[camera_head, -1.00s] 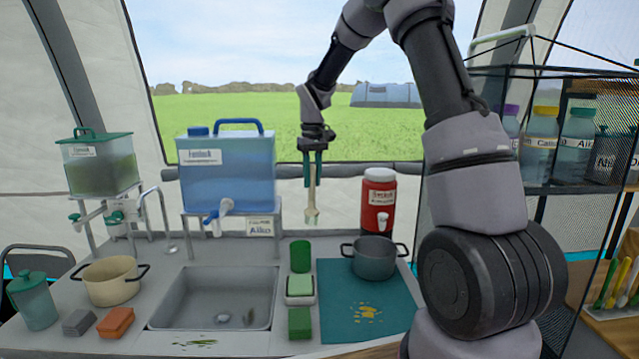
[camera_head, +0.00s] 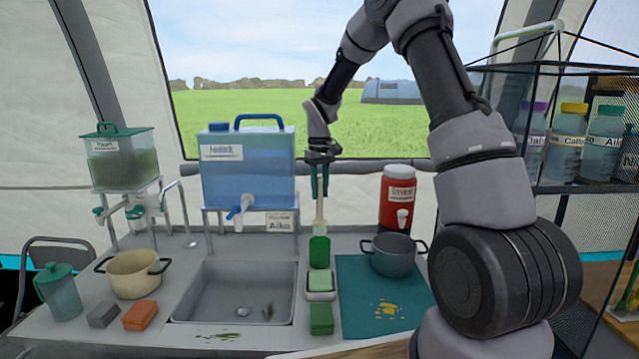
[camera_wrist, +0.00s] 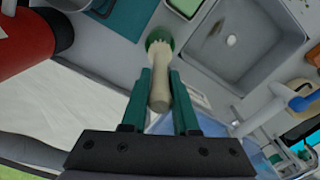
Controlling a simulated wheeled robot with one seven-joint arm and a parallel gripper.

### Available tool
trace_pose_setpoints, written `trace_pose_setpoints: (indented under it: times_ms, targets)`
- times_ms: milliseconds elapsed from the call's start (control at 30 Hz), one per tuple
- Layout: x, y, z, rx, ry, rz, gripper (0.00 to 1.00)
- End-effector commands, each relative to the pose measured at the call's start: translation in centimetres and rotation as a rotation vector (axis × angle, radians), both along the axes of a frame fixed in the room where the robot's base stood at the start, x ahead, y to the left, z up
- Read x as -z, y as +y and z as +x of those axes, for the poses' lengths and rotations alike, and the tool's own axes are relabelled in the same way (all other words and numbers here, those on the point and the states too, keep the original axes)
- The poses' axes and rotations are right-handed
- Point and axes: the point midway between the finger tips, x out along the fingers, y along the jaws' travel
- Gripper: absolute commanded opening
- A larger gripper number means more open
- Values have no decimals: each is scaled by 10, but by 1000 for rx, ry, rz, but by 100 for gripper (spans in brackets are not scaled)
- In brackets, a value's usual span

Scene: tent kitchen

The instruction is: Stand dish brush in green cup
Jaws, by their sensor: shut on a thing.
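My gripper (camera_head: 320,180) is shut on the handle of the dish brush (camera_head: 319,214), a pale brush held upright with its bristle end down. The green cup (camera_head: 319,252) stands on the counter right of the sink, directly below the brush in the head view. The brush's lower end meets the cup's rim there; I cannot tell how far it is inside. In the wrist view, the brush (camera_wrist: 159,92) runs between the teal fingers (camera_wrist: 160,98), and its head overlaps the green cup (camera_wrist: 158,36), whose inside is mostly hidden.
In front of the cup are a soap dish with a green block (camera_head: 319,283) and a green sponge (camera_head: 321,318). A grey pot (camera_head: 393,257) stands on a teal mat (camera_head: 360,320) to the right. The sink (camera_head: 235,295) is left; a blue water tank (camera_head: 248,170) stands behind.

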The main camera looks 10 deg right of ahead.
Motion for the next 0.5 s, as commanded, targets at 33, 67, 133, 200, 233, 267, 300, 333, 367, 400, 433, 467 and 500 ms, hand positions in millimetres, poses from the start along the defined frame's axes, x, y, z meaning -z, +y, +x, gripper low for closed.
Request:
trace_pose_setpoints:
  times_ms: [33,67,133,200,233,267,300,333,367,400,433,467,500]
  targets:
    - [4,0,-1,0,2,0,0]
    - [7,0,-1,0,1,0,0]
    - [13,0,-1,0,2,-1,0]
    - [18,0,-1,1,2,0,0]
    - [21,0,-1,1,2,0,0]
    - [23,0,-1,0,2,0,0]
    - [26,0,-1,0,2,0,0]
    - [28,0,-1,1,2,0,0]
    - [31,0,-1,1,1,1,0]
    - [34,0,0,0,1,1,0]
    - [36,0,0,0,1,1,0]
    - [39,0,0,0,1,1,0]
    - [42,0,-1,1,2,0,0]
